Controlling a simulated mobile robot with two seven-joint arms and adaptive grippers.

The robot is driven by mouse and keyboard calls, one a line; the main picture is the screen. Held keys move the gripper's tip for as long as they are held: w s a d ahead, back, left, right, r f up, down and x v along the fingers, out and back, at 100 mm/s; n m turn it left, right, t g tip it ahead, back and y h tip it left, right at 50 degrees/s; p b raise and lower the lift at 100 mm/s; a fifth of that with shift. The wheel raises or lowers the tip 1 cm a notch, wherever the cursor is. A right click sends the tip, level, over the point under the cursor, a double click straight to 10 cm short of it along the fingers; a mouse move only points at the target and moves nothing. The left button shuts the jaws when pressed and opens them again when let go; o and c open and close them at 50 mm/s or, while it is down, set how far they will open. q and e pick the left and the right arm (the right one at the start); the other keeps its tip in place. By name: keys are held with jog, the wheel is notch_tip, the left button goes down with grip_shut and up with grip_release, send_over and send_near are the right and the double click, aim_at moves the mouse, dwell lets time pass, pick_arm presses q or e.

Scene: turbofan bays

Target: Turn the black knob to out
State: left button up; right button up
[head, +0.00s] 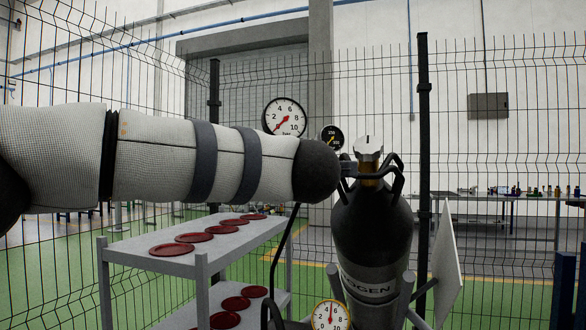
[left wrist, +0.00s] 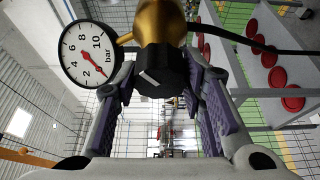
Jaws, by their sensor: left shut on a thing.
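The black knob (left wrist: 168,70) shows in the left wrist view in front of a gold regulator body (left wrist: 160,20). A short white mark lies slantwise on the left of its face. My left gripper (left wrist: 163,84) has a finger on each side of the knob and is shut on it. In the head view, my left arm hides the knob and the gripper. A large bar gauge (head: 285,117) shows above the arm, and also in the left wrist view (left wrist: 88,54). Its red needle points low. I see no "out" label. My right gripper is not in view.
A dark gas cylinder (head: 372,235) with a silver top (head: 368,149) stands right of my arm. A smaller black gauge (head: 332,137) is beside it. A grey shelf (head: 140,254) holds several red discs. A white-faced gauge (head: 330,317) is at the bottom. Wire fencing stands behind.

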pick_arm(q)
jog(key=n+g, duration=0.1)
jog(key=n, duration=0.1)
jog(key=n+g, duration=0.1)
jog(key=n, duration=0.1)
jog(key=shift+n+h, duration=0.3)
jog(key=shift+n+g+h, duration=0.7)
jog(key=shift+n, duration=1)
jog(key=o, duration=1.1)
jog(key=shift+o, duration=0.2)
jog(key=v, duration=1.2)
